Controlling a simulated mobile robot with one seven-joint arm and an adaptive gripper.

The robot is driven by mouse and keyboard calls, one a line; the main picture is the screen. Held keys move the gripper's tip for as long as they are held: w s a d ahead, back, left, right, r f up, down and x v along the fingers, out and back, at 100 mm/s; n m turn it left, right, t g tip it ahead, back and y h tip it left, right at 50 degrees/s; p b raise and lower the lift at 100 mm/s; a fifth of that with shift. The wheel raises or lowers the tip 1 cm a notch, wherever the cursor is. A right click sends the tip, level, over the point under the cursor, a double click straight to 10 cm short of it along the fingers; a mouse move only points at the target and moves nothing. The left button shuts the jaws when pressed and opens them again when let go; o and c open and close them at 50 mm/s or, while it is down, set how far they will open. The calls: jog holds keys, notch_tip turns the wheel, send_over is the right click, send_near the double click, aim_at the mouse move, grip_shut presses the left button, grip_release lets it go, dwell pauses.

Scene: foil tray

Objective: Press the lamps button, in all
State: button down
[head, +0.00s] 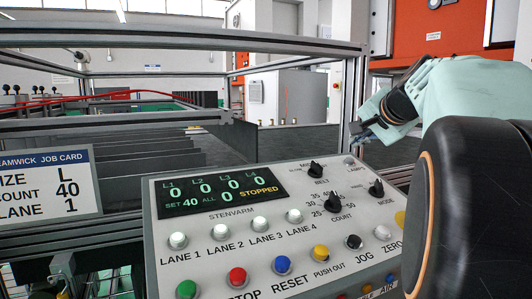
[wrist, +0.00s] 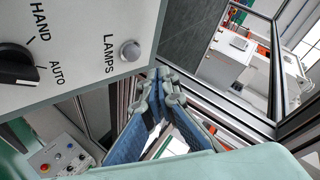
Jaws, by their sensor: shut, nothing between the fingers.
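The lamps button (wrist: 131,50) is a small round grey button on the pale control panel (wrist: 75,85), next to the word LAMPS. In the head view the button (head: 350,161) shows faintly at the panel's top right corner. My gripper (head: 359,132) is shut and empty, above and behind that corner. In the wrist view my gripper's blue-padded fingers (wrist: 163,82) meet at their tips, just past the panel's edge and apart from the button.
Black knobs (head: 333,202) and the mode knob (head: 376,188) sit near the button. Lane buttons (head: 178,240) and coloured buttons (head: 237,277) fill the front. The display (head: 215,195) reads STOPPED. A metal frame (head: 180,35) stands behind the panel.

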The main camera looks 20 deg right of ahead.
jog(key=r, duration=0.1)
jog(key=s+r+p, duration=0.1)
jog(key=shift+r, duration=0.4)
jog(key=shift+f, duration=0.1)
